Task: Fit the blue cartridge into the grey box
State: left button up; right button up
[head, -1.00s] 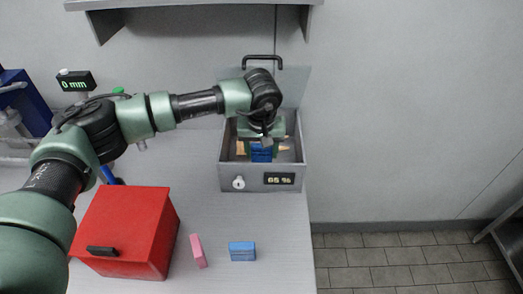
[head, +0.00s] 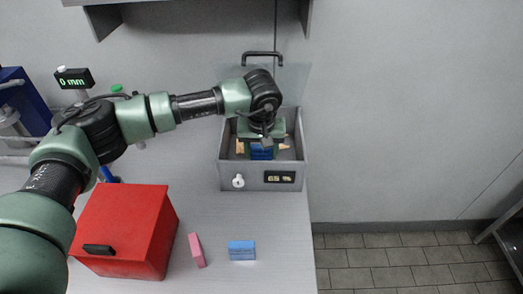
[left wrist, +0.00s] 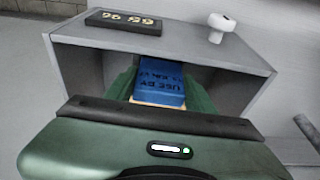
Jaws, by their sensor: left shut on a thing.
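The grey box (head: 228,178) stands open at the back of the table, its lid raised behind it. My left gripper (head: 262,146) points down into the box and is shut on the blue cartridge (head: 262,154). In the left wrist view the cartridge (left wrist: 158,82) sits between the green fingers, inside the box walls, with printed lettering reading upside down. A pale strip shows along its near edge. Whether the cartridge touches the box floor is hidden. My right gripper is not in view.
A second blue block (head: 242,250) and a pink block (head: 197,250) stand on the front of the table. A red box (head: 130,230) with a black handle is at left. A shelf (head: 190,2) hangs above. The table edge is right of the grey box.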

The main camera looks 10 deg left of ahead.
aim_at(262, 158)
pick_arm(q)
jog(key=shift+f+b, duration=1.25)
jog(key=shift+f, duration=0.3)
jog(key=o, duration=1.6)
jog(key=shift+o, duration=0.2)
jog(key=shift+r, duration=0.1)
jog(key=b+v, duration=0.1)
jog(key=v, duration=0.6)
jog(key=shift+r+b, duration=0.3)
jog(key=shift+r, duration=0.1)
jog(key=shift+s, duration=0.1)
